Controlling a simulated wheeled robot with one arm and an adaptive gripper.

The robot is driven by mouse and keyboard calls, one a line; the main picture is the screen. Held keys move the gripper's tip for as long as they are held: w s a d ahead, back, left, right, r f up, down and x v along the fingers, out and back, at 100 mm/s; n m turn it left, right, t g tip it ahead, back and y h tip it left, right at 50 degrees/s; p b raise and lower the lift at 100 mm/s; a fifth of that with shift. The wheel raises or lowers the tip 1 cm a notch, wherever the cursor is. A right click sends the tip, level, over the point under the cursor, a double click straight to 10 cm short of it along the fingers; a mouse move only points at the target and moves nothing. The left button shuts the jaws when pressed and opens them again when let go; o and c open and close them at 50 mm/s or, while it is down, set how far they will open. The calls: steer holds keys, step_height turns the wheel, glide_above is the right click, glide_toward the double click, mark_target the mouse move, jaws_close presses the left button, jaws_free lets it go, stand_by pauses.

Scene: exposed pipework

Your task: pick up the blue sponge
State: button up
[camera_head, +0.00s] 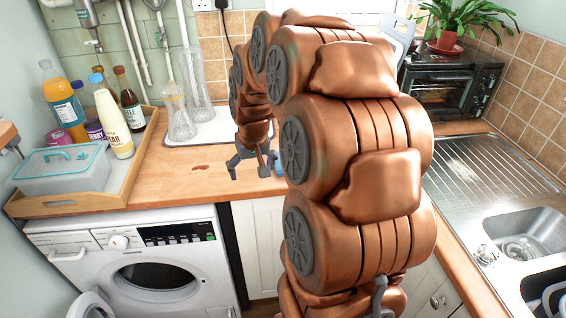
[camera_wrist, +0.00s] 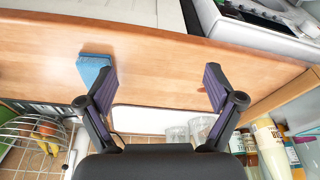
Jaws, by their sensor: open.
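The blue sponge (camera_wrist: 93,68) lies on the wooden worktop in the wrist view, left of centre and close to the left fingertip. In the head view only a small blue piece of it (camera_head: 279,170) shows beside my gripper; my arm hides the rest. My gripper (camera_head: 252,167) points down over the worktop. In the wrist view my gripper (camera_wrist: 160,83) is open with nothing between its fingers. The sponge is outside the gap, to the left; I cannot tell whether the fingertip touches it.
A white tray (camera_head: 207,134) with glass vases (camera_head: 180,118) stands behind my gripper. A wooden tray (camera_head: 136,170) with bottles and a lidded box is at the left. The oven (camera_head: 440,84) and sink (camera_head: 522,236) are at the right. The worktop (camera_head: 185,190) front is mostly clear.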

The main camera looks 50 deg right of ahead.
steer(key=w+d, duration=0.1)
steer(key=d, duration=0.4)
steer(key=w+d+f+m+h, duration=0.1)
steer(key=d, duration=0.4)
steer(key=w+d+m+t, duration=0.1)
steer(key=d, duration=0.4)
steer(key=shift+w+f, duration=0.25)
steer(key=shift+f, duration=0.1)
steer(key=shift+p+x, duration=0.55)
steer(key=shift+x, duration=0.45)
steer(key=shift+s+p+x, duration=0.2)
steer(key=shift+p+x, duration=0.4)
steer(key=shift+x, duration=0.55)
steer(key=shift+s+p+x, duration=0.15)
steer(key=shift+p+x, duration=0.45)
steer(key=shift+x, duration=0.5)
steer(key=shift+w+d+f, duration=0.2)
steer(key=shift+d+f, duration=0.1)
steer(key=shift+f, duration=0.3)
steer(key=shift+h, duration=0.3)
steer(key=shift+c, duration=0.2)
steer(key=c, duration=0.9)
steer(key=shift+r, duration=0.1)
